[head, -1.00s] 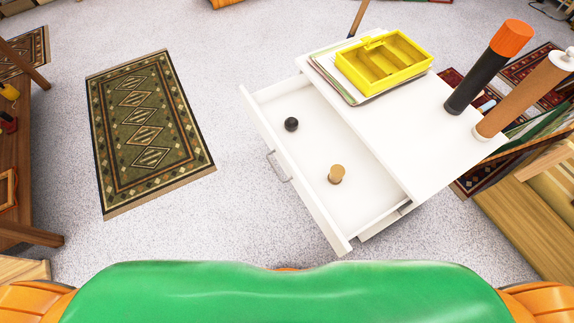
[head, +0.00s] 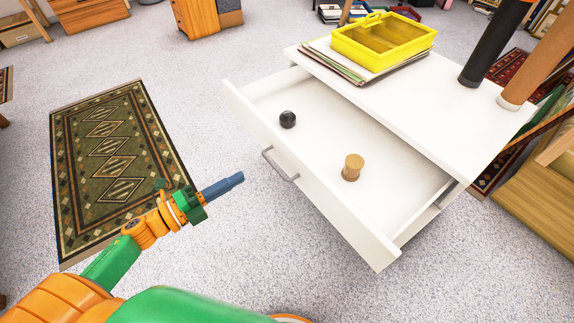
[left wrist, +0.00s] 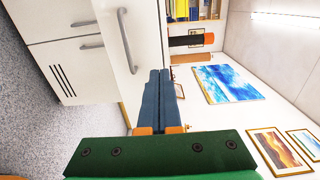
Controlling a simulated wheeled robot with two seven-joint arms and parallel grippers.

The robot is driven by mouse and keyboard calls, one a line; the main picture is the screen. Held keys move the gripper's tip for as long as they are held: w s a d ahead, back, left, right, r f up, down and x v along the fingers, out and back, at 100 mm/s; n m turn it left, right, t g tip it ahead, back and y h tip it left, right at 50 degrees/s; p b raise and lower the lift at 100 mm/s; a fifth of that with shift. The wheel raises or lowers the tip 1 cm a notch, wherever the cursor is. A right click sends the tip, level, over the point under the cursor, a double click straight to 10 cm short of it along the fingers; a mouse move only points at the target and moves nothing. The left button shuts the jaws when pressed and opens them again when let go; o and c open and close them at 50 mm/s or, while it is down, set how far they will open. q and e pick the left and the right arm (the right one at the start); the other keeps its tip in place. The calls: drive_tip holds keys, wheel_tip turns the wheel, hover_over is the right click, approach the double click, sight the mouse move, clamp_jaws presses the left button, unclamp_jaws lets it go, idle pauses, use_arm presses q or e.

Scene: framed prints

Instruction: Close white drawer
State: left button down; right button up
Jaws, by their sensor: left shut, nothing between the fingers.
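The white drawer (head: 310,178) is pulled out toward the lower left of its white cabinet (head: 420,108). A grey bar handle (head: 281,166) is on its front. Inside the drawer lie a small black knob (head: 287,119) and a light wooden knob (head: 352,167). My left gripper (head: 240,177) is shut and empty, in front of the drawer front and left of the handle, apart from it in the head view. In the left wrist view the shut blue fingers (left wrist: 167,72) appear beside a white front with a handle (left wrist: 126,40). My right gripper is out of view.
A yellow box (head: 383,45) sits on papers on the cabinet top. A black tube (head: 490,48) and a brown tube (head: 540,55) stand at the right. A patterned rug (head: 115,165) lies on the floor at left. Wooden furniture is at right.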

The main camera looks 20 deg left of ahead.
sight(289, 149)
use_arm(q)
drive_tip(key=x, duration=1.2)
drive_tip(key=shift+w+d+b, duration=0.25)
drive_tip(key=shift+w+b, duration=0.05)
drive_tip(key=shift+w, duration=0.05)
drive_tip(key=shift+r, duration=0.1)
